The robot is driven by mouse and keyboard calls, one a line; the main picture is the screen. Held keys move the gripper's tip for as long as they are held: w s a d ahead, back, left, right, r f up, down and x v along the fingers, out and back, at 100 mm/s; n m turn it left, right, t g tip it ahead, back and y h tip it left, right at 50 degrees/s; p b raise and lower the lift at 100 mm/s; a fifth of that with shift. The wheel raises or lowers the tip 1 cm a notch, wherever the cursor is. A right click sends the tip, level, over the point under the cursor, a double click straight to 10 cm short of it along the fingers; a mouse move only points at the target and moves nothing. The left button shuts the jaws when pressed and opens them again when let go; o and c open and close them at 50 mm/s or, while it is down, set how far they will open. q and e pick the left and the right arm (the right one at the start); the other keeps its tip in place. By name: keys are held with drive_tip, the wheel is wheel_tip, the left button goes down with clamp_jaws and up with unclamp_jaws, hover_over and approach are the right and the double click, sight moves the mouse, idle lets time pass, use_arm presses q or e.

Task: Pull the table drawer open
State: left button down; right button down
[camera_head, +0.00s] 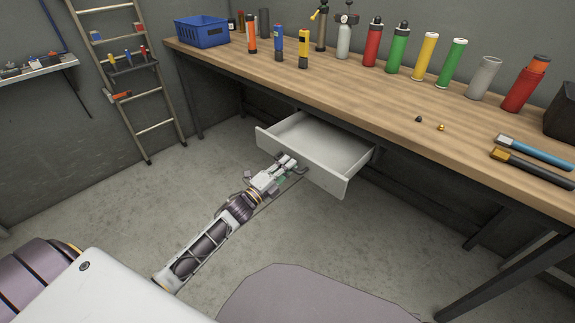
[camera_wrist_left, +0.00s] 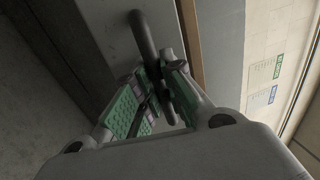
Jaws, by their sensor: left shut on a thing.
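The white table drawer (camera_head: 337,183) is pulled out from under the wooden workbench (camera_head: 375,90), and its inside looks empty. My left gripper (camera_head: 290,163) is at the drawer's front face. In the left wrist view, my left gripper (camera_wrist_left: 158,92) is shut on the dark bar handle (camera_wrist_left: 143,38), with its green-padded fingers on either side of it. The drawer front (camera_wrist_left: 112,30) lies just beyond the handle. My right gripper is in neither view.
Several bottles and flashlights stand along the bench's back, with a blue basket (camera_head: 203,31) at its left end. Two long tools lie at the right, the blue one (camera_head: 535,151) farther back. A ladder (camera_head: 128,75) leans on the wall. The floor left of the drawer is clear.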

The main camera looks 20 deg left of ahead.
use_arm(q)
drive_tip(key=c, duration=1.5)
unclamp_jaws()
drive_tip(key=shift+s+f, duration=0.1)
drive_tip(key=shift+v, duration=5.85)
drive_tip(key=shift+n, duration=0.3)
